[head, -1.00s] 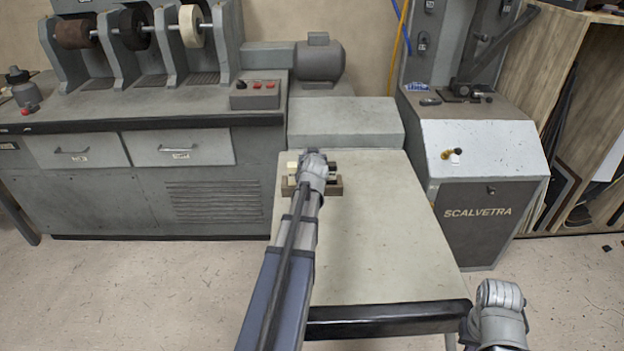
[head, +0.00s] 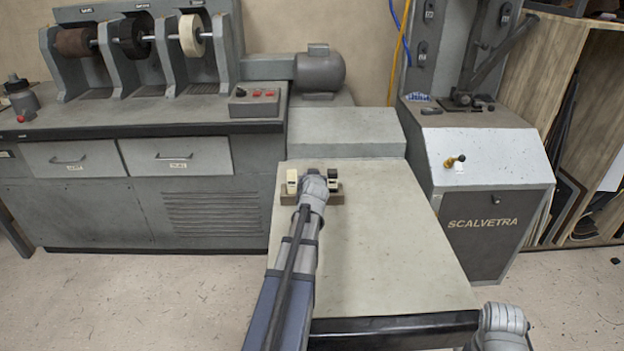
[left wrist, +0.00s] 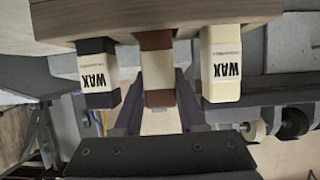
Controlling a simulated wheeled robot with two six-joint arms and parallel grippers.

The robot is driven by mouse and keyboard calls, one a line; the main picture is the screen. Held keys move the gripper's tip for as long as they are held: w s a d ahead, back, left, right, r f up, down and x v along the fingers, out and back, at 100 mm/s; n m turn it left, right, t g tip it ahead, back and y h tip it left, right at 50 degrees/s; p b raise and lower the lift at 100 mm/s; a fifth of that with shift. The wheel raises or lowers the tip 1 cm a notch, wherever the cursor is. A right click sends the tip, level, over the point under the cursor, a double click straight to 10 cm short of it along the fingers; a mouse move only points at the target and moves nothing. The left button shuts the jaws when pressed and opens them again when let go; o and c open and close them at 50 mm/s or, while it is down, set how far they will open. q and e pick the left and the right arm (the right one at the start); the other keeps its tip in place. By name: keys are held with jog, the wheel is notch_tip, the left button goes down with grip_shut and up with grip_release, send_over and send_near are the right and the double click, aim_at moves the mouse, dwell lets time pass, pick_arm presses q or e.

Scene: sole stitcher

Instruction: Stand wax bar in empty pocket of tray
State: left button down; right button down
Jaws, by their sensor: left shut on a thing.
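The tray (head: 288,199) is a brown block at the table's far end; it also fills the top of the left wrist view (left wrist: 190,12). A cream-coloured wax bar (head: 292,182) and a black wax bar (head: 332,177) stand in it at either side. Between them is a brown wax bar (left wrist: 157,70) with a pale label. My left gripper (left wrist: 160,105) is shut on this brown bar, which lines up with the gap between the others. Whether its foot is inside the pocket is unclear. In the head view my left wrist (head: 314,188) hides it. My right gripper's fingers are hidden behind its wrist (head: 502,322).
The pale table (head: 390,240) is bare in front and to the right of the tray. A grey block (head: 345,132) stands behind it. The grinder cabinet (head: 110,205) is at the left, and the Scalvetra machine (head: 490,220) at the right.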

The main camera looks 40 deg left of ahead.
pick_arm(q)
jog(key=shift+f, duration=0.2)
jog(key=c, duration=0.5)
grip_release()
jog(key=shift+r, duration=0.1)
jog(key=shift+r, duration=0.2)
jog(key=p+v, duration=0.4)
jog(key=v, duration=0.8)
jog(key=shift+p, duration=0.4)
